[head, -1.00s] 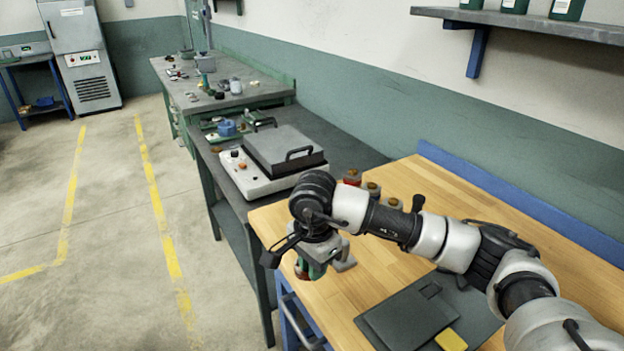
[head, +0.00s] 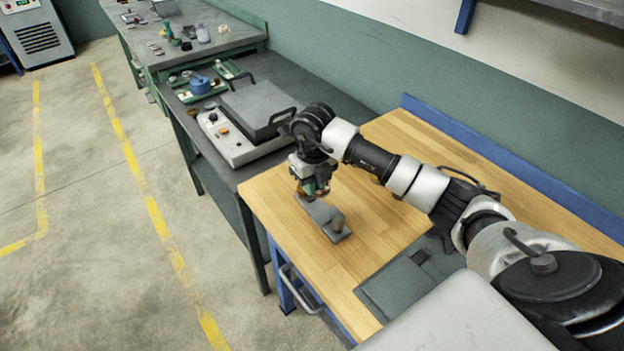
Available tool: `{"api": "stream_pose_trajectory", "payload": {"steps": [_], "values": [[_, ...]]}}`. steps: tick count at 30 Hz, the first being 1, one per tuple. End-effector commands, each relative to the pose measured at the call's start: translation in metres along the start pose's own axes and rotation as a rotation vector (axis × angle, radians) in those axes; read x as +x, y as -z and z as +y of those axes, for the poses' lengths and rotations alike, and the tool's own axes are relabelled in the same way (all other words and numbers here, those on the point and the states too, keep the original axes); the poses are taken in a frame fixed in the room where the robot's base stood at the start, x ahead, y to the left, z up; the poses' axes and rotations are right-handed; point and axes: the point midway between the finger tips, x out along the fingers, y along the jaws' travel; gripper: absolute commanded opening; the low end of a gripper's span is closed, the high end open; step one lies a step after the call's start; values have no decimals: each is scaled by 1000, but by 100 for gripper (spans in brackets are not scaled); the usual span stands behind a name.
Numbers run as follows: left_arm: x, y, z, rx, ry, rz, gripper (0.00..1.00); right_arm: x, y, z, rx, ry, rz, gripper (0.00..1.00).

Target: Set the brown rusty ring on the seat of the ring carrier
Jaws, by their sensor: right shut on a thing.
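My right gripper (head: 316,190) points down above the left part of the wooden bench. It is shut on a small brownish thing, which I take to be the brown rusty ring; the fingers hide most of it. The grey ring carrier (head: 318,214) lies flat on the bench directly below the gripper. A brown upright piece stands at its near end, and its far end is partly behind the fingers. From this angle I cannot tell whether the ring touches the carrier. My left gripper is out of view.
A dark grey mat (head: 395,289) lies on the near part of the wooden bench (head: 385,225). A grey machine with a lid (head: 257,108) stands on the dark table beyond. A blue ledge (head: 500,160) edges the bench's back. The bench between carrier and mat is clear.

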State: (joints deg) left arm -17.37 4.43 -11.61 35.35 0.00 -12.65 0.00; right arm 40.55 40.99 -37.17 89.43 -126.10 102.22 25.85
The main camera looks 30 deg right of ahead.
Motion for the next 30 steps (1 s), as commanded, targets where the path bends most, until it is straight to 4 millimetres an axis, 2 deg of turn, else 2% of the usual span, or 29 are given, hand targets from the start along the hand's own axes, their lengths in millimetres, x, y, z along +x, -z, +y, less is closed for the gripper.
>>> {"api": "stream_pose_trajectory", "payload": {"steps": [21, 30], "values": [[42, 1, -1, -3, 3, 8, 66, 58, 0, 0, -3, 0, -1, 0], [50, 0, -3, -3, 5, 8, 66, 70, 0, 0, -3, 0, -1, 0]]}}
